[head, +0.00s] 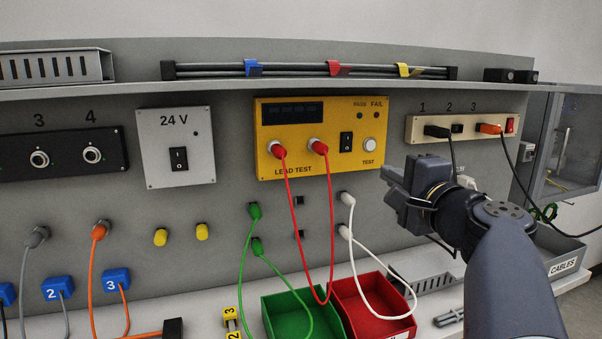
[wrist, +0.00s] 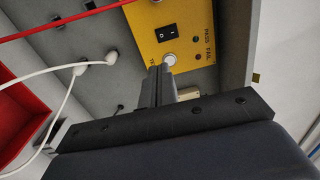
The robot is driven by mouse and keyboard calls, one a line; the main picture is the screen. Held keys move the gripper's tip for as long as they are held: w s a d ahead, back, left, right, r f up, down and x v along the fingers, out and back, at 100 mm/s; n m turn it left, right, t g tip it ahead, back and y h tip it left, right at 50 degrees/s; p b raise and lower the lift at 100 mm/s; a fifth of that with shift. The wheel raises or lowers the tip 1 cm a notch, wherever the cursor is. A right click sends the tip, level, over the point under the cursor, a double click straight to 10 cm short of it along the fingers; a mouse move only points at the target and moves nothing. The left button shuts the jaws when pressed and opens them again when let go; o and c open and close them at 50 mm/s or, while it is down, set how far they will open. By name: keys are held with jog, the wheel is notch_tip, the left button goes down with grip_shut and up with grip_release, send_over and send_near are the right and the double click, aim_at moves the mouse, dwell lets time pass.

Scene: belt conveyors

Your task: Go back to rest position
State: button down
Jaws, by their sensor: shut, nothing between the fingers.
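My gripper (head: 396,185) is at the right of the head view, in front of the grey panel, below and right of the yellow lead test box (head: 321,140). In the wrist view my gripper (wrist: 160,75) shows its two fingers together, with nothing between them. The fingertips appear over the lower edge of the yellow box (wrist: 176,30), close to the white test button (wrist: 169,60). I cannot tell from these views whether they touch it. The same test button (head: 370,144) shows clear of the gripper in the head view. Both red lead plugs sit in the box's sockets.
A green bin (head: 284,306) and a red bin (head: 364,309) stand on the bench. Red, white (head: 352,224) and green (head: 245,262) leads hang before the panel. A power strip (head: 461,128) is at right, above my arm. A shelf (head: 290,84) runs along the top.

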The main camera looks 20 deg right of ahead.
jog(key=w+r+p, duration=0.1)
jog(key=w+p, duration=0.5)
jog(key=w, duration=0.3)
jog(key=shift+w+r+g, duration=0.3)
jog(key=shift+r+g, duration=0.1)
jog(key=p, duration=0.2)
jog(key=g+p, duration=0.1)
jog(key=p, duration=0.2)
jog(key=shift+s+a+r, duration=0.15)
jog(key=shift+s+r, duration=0.2)
jog(key=shift+s, duration=0.05)
